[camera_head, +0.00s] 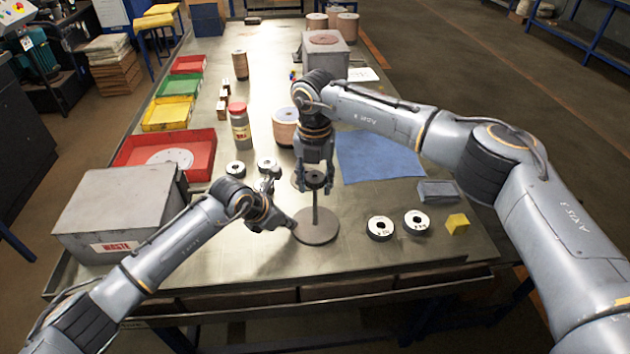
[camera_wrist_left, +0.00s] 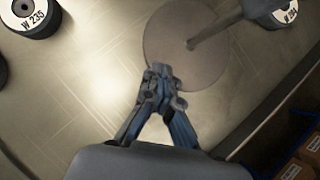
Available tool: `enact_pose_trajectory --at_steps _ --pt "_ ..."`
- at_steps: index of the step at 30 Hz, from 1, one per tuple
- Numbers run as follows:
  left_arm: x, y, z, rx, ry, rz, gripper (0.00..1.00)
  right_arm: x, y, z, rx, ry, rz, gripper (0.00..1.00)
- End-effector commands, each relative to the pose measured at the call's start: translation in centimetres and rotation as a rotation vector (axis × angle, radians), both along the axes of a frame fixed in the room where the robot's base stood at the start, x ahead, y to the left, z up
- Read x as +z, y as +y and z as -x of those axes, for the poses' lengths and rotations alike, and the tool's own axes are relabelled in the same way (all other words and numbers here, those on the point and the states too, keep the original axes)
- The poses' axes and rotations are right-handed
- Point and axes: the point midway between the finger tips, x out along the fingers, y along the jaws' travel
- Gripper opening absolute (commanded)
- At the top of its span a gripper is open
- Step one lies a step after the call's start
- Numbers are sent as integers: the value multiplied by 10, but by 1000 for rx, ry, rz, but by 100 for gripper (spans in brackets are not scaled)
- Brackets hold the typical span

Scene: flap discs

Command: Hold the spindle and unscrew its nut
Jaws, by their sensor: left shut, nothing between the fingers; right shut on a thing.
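The spindle is a thin grey post (camera_head: 315,214) standing upright on a round grey base (camera_head: 316,236) near the table's front. The left wrist view shows the base (camera_wrist_left: 182,48) and part of the post (camera_wrist_left: 213,32). My right gripper (camera_head: 314,180) points down at the post's top, shut on the dark nut (camera_head: 315,182). The fingers partly hide the nut, so I cannot tell how far it sits on the thread. My left gripper (camera_head: 291,223) is shut and empty, low beside the base's left edge. In the left wrist view its fingertips (camera_wrist_left: 160,70) overlap the base's rim, apart from the post.
Black discs with white labels lie right (camera_head: 380,228) and behind left (camera_head: 235,169). A yellow block (camera_head: 457,223), grey box (camera_head: 438,192) and blue mat (camera_head: 380,158) are right. The waste box (camera_head: 110,205) and red tray (camera_head: 203,160) are left. The front table strip is clear.

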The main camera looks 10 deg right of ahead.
Motion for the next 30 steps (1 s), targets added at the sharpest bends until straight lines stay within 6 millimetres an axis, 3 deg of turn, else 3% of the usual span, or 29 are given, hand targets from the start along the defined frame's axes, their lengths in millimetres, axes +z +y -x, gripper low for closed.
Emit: enact_pose_trajectory --at_steps 16,21,27,28,30 --pt "-3 1 1 0 4 -3 0 -2 -1 0 876 2 3 16" --pt "-3 1 1 0 4 -3 0 -2 -1 0 1002 3 2 16" --pt "-3 1 1 0 4 -3 0 -2 -1 1 1008 3 2 16" --pt "-3 1 1 0 4 -3 0 -2 -1 1 1008 3 2 43" --pt "-3 1 1 0 4 -3 0 -2 -1 1 1007 3 2 57"
